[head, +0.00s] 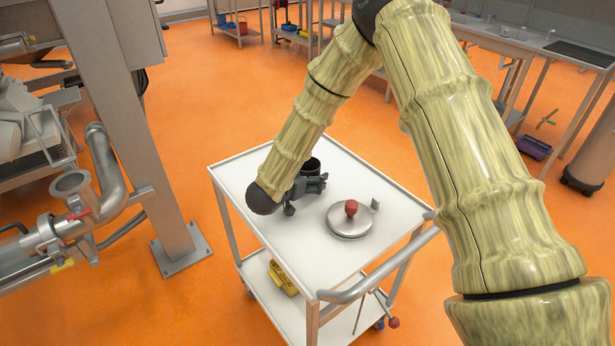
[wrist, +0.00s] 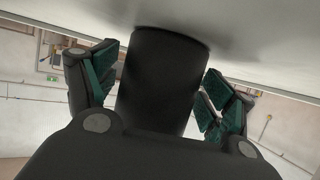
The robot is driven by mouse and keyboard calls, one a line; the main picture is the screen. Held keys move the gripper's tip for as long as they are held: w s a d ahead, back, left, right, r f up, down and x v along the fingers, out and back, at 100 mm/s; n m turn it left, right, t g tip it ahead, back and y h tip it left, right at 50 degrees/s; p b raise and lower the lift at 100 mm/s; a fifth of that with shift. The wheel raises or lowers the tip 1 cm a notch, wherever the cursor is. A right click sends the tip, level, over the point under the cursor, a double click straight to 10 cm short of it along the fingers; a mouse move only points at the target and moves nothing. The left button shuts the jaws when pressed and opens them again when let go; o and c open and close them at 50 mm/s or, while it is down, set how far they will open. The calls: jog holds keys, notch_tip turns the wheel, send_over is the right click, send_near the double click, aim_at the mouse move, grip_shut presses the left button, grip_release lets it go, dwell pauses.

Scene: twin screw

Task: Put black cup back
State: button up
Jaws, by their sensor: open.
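The black cup (head: 311,166) stands on the white top of the cart (head: 253,162), partly hidden behind my gripper in the head view. My gripper (head: 318,183) is low over the cart top at the cup. In the wrist view the cup (wrist: 162,75) fills the middle, between the two green-padded fingers of my gripper (wrist: 160,88). The fingers are open, one on each side of the cup. The left finger looks close to the cup, and a gap shows at the right finger.
A round metal lid with a red knob (head: 350,212) lies on the cart top, right of my gripper. A yellow object (head: 283,278) is on the lower shelf. Steel pipework (head: 105,185) and a post stand left of the cart. Orange floor is clear behind it.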

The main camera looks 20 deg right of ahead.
jog(key=b+v, duration=0.1)
jog(key=v, duration=1.1)
jog(key=shift+s, duration=0.1)
jog(key=shift+r, duration=0.1)
